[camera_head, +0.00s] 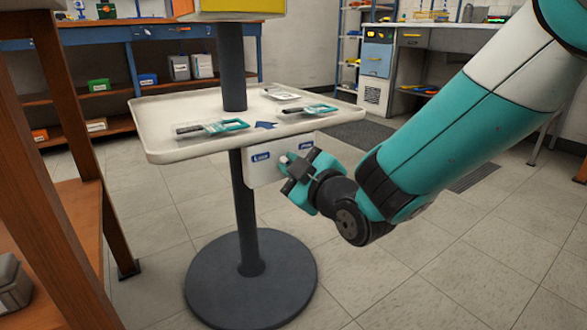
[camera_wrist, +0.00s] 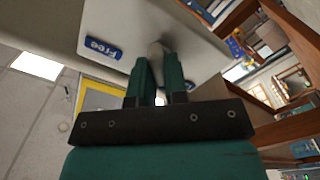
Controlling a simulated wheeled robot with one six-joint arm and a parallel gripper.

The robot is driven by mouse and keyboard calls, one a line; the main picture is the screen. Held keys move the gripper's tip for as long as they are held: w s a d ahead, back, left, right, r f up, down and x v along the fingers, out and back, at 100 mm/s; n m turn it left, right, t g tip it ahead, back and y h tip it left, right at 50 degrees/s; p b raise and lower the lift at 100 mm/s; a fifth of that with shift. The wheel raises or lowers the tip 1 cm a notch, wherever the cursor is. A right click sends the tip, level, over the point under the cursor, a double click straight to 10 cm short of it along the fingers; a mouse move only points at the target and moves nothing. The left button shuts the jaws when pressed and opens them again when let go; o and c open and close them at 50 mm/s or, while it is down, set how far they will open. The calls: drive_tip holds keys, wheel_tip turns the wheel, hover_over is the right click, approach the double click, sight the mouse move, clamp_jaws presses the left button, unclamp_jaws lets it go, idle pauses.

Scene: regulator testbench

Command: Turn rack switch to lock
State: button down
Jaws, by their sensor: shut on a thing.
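The rack switch is a pale box (camera_head: 262,172) fixed to the pole under the white tray. Two blue labels show on its front, one at the left and one at the right. In the wrist view the box face (camera_wrist: 120,20) fills the top, with a blue "Free" label (camera_wrist: 103,47) left of the fingers. My gripper (camera_head: 290,163) is at the front of the box. In the wrist view its two green fingers (camera_wrist: 158,62) are shut on a grey switch knob (camera_wrist: 155,47). The fingers hide much of the knob, so its exact setting is unclear.
The white tray (camera_head: 165,150) above the box carries several teal-and-black devices. Its pole stands on a round dark base (camera_head: 215,290). A wooden frame (camera_head: 60,150) stands close at the left. Tiled floor is clear at the lower right.

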drive_tip(key=shift+n, duration=0.3)
drive_tip(key=c, duration=1.1)
unclamp_jaws()
drive_tip(key=shift+c, duration=0.2)
